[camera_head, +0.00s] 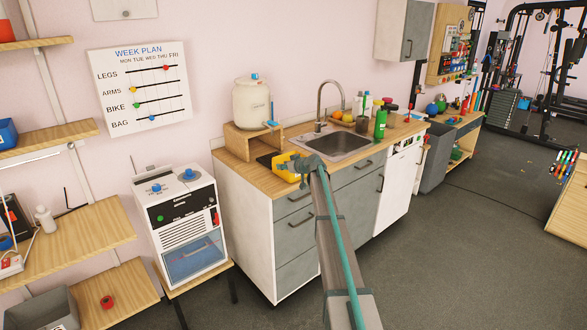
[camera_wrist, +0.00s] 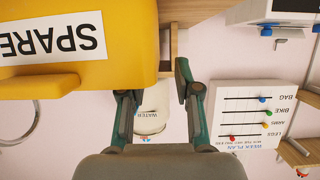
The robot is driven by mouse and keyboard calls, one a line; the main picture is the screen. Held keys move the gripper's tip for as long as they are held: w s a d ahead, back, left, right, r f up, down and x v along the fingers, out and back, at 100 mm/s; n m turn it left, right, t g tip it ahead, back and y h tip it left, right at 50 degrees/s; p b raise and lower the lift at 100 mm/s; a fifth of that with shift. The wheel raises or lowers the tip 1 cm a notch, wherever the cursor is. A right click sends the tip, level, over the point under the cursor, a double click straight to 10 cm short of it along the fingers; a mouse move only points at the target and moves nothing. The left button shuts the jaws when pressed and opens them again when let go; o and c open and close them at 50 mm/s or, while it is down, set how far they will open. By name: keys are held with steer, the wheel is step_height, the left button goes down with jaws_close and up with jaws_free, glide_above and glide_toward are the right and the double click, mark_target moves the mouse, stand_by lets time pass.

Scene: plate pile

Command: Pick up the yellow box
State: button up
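The yellow box (camera_head: 284,169) sits on the wooden counter, left of the sink and partly hidden by my gripper. In the wrist view, which is upside down, the yellow box (camera_wrist: 120,30) fills the upper left and shows a white "SPARE" label. My gripper (camera_head: 302,163) is at the right side of the box. In the wrist view my gripper (camera_wrist: 156,80) has its fingers apart. One finger overlaps the box's edge in the picture, and the other is just right of the box. I cannot tell whether either touches it.
The counter (camera_head: 262,181) also bears a wooden stand with a cream water container (camera_head: 252,103) behind the box. The sink (camera_head: 338,142) and tap (camera_head: 321,105) are to the right. Bottles and fruit stand beyond the sink. A white machine (camera_head: 183,223) stands to the left.

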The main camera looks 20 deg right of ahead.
steer(key=p+x, duration=0.1)
steer(key=x, duration=0.2)
steer(key=shift+w, duration=0.3)
steer(key=shift+d, duration=0.1)
steer(key=shift+c, duration=0.3)
jaws_close()
steer(key=shift+r, duration=0.1)
